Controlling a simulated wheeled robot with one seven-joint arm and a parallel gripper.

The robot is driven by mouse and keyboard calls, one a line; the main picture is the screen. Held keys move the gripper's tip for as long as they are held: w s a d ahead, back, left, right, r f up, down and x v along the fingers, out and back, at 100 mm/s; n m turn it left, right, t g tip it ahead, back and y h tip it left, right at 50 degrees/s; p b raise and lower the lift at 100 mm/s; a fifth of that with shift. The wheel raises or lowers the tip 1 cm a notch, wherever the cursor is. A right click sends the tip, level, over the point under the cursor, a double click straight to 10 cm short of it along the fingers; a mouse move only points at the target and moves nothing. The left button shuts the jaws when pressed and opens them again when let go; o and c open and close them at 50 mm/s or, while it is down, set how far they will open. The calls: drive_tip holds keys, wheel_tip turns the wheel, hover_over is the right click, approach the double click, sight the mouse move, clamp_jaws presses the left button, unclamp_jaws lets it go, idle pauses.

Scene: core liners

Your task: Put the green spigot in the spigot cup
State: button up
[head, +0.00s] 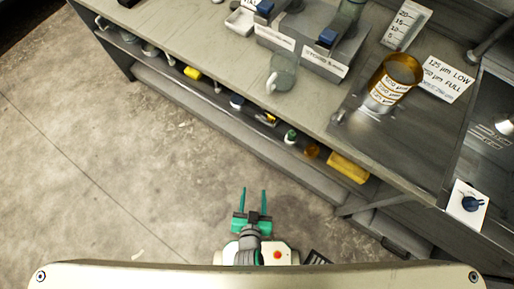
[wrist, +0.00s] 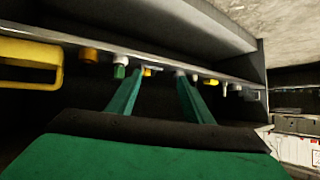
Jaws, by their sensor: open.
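A small green and white piece (head: 291,136), likely the green spigot, sits on the low shelf under the bench. It also shows in the wrist view (wrist: 119,71), just left of my fingers. My gripper (head: 254,191) is open and empty, over the floor in front of the shelf and apart from everything. Its two green fingers (wrist: 159,76) point toward the shelf in the wrist view. No cup is clearly marked as the spigot cup. A clear cup (head: 282,74) stands at the bench's front edge.
On the shelf, an amber piece (head: 312,150) and a yellow handle-like piece (head: 347,167) lie right of the green one. Several small parts lie to its left. The bench top (head: 205,35) overhangs the shelf. An amber labelled container (head: 394,80) stands on it. The floor (head: 130,170) is clear.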

drive_tip(key=s+r+n+t, duration=0.1)
drive_tip(key=s+r+t, duration=0.1)
drive_tip(key=r, duration=0.8)
drive_tip(key=s+d+r+t, duration=0.1)
drive_tip(key=s+r, duration=0.3)
drive_tip(key=r, duration=0.6)
drive_tip(key=shift+s+n+t+y, duration=0.15)
drive_tip(key=shift+n+t+y, duration=0.15)
drive_tip(key=shift+n+t, duration=0.15)
drive_tip(key=shift+d, duration=0.1)
